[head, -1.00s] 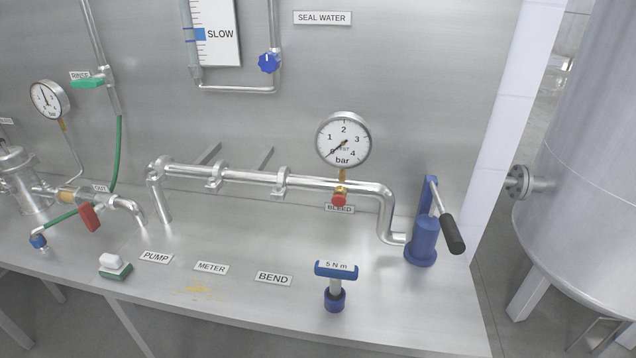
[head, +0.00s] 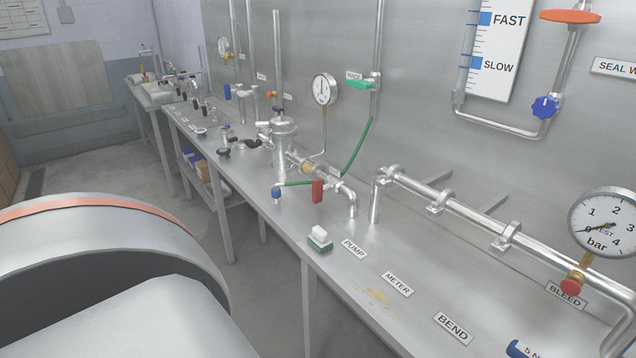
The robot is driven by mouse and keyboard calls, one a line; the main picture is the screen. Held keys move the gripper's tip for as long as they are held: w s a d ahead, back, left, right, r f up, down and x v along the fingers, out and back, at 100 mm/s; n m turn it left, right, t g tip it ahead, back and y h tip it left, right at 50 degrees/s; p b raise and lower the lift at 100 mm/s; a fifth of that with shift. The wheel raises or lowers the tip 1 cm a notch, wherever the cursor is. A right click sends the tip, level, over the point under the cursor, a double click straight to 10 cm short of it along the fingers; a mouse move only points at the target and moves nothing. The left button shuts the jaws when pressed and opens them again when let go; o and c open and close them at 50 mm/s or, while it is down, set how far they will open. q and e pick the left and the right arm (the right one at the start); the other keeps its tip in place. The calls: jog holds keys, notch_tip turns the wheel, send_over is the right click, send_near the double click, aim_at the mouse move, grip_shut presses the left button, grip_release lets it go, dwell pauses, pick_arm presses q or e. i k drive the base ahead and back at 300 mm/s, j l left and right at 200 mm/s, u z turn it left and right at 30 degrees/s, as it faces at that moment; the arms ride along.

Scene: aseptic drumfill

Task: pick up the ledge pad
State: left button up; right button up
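The likely ledge pad is a small green scrubbing pad with a white block-shaped grip (head: 319,238). In the head view it lies on the steel ledge (head: 345,285), close to its front edge, just left of the PUMP label (head: 354,249). Its green side faces down and its top is uncovered. Neither of my grippers is in view, and nothing touches the pad.
Behind the pad stand a red-handled valve (head: 318,190), a bent outlet pipe (head: 352,203) and a blue-capped fitting (head: 276,195). A yellowish stain (head: 378,297) marks the ledge near the METER label (head: 398,284). Grey floor (head: 262,275) lies before the ledge.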

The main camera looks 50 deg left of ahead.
aim_at(319, 238)
jog(key=u, duration=1.55)
jog(key=i+j+z, duration=0.1)
jog(key=j, duration=0.25)
jog(key=i+j+z, duration=0.15)
jog(key=j, duration=0.2)
jog(key=i+j+z, duration=0.1)
jog(key=j, duration=0.25)
jog(key=i, duration=0.05)
